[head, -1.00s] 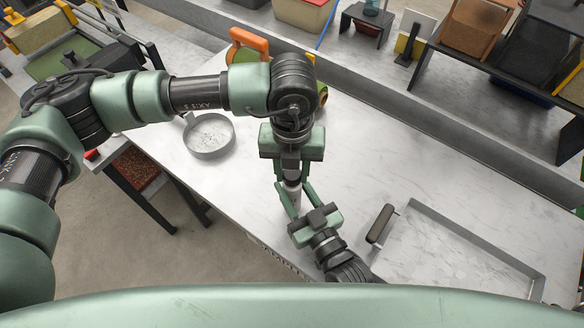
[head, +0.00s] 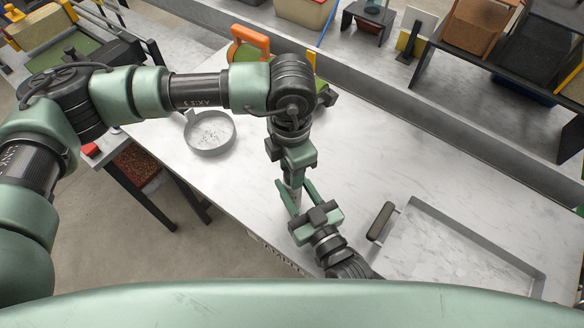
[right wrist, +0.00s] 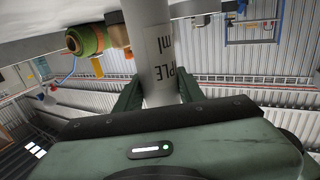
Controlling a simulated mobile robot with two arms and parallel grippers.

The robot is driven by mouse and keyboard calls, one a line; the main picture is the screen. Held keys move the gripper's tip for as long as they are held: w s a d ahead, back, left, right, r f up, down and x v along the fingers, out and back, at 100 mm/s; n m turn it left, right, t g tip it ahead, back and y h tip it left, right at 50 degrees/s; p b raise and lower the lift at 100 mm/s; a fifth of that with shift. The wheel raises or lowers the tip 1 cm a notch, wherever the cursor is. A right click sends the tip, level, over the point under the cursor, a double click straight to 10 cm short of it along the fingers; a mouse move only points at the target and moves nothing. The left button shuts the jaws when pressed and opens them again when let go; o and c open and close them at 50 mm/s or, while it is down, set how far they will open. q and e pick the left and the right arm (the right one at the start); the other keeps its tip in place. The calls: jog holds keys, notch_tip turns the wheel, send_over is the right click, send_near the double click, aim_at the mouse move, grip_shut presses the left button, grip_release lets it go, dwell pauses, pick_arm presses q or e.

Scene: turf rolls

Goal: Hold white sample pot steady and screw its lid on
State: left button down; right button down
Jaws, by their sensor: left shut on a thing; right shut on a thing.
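The white sample pot (right wrist: 155,45) stands between my right gripper's fingers in the right wrist view, with dark lettering on its side. In the head view only a small part of the pot (head: 296,197) shows. My right gripper (head: 295,188) is shut on the pot from the front; its fingers also show in the right wrist view (right wrist: 158,88). My left gripper (head: 293,178) points down directly above the pot and is shut at its top. The lid is hidden by the left gripper, so I cannot see how it sits on the pot.
A round sieve-like pan (head: 209,133) lies on the white bench (head: 340,140) to the left. A shallow metal tray (head: 470,234) with a dark-handled tool (head: 381,222) is at the right. A green roll and an orange handle (head: 250,42) are behind my left arm.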

pick_arm(q)
jog(key=m, duration=0.7)
jog(key=shift+w, duration=0.15)
jog(key=m, duration=0.4)
jog(key=shift+m, duration=0.3)
jog(key=m, duration=0.6)
jog(key=shift+w+m, duration=0.15)
jog(key=shift+m, duration=0.25)
jog(key=m, duration=0.4)
jog(key=shift+d+m, duration=0.15)
jog(key=shift+m, duration=0.15)
jog(key=m, duration=0.6)
jog(key=shift+d+m, duration=0.1)
jog(key=shift+m, duration=0.3)
jog(key=m, duration=0.7)
jog(key=shift+d, duration=0.1)
jog(key=c, duration=0.9)
grip_release()
jog(key=shift+c, duration=0.2)
